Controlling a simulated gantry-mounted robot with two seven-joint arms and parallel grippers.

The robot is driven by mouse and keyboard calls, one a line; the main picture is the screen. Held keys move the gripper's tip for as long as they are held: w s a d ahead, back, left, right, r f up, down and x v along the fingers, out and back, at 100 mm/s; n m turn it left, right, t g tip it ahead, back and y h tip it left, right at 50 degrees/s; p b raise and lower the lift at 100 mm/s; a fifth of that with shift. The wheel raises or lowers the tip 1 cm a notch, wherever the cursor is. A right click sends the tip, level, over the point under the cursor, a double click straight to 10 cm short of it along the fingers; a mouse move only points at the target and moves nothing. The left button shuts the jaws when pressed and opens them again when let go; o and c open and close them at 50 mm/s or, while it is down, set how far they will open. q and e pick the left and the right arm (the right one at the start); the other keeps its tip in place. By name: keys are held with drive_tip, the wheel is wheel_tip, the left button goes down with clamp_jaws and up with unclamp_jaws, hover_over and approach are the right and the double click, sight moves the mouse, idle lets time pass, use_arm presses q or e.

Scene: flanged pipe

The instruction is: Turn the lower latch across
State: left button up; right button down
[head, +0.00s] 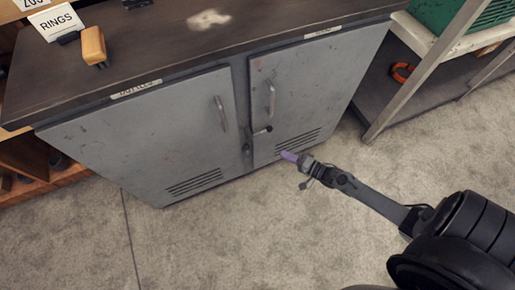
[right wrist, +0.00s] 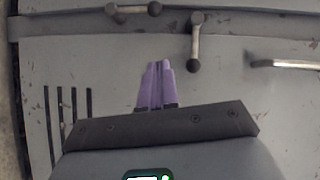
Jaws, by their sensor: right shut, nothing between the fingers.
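The grey cabinet (head: 205,140) has two closed doors with two small latches near the centre seam. The lower latch (head: 247,148) lies along the seam; it also shows at the top of the right wrist view (right wrist: 133,11). The upper latch (head: 262,130) points across onto the right door and also shows in the right wrist view (right wrist: 195,42). My right gripper (head: 289,156) has purple fingertips, shut and empty, in front of the right door's lower part. In the right wrist view the fingertips (right wrist: 157,68) sit apart from both latches. My left gripper is not in view.
Each door has a bar handle; the right door's handle (head: 271,99) is above the latches. A dark worktop (head: 160,40) overhangs the doors. A metal-legged rack (head: 425,75) stands to the right. The floor (head: 210,235) in front is clear.

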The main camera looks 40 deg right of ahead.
drive_tip(key=shift+w, duration=0.1)
drive_tip(key=b, duration=0.5)
approach(245, 147)
drive_tip(key=w+d, duration=0.3)
drive_tip(key=d, duration=0.2)
drive_tip(key=w+a, duration=0.1)
drive_tip(key=w+a+b, duration=0.1)
drive_tip(key=w+a+f, duration=0.1)
drive_tip(key=a, duration=0.1)
drive_tip(key=shift+b, duration=0.4)
drive_tip(key=shift+s, duration=0.1)
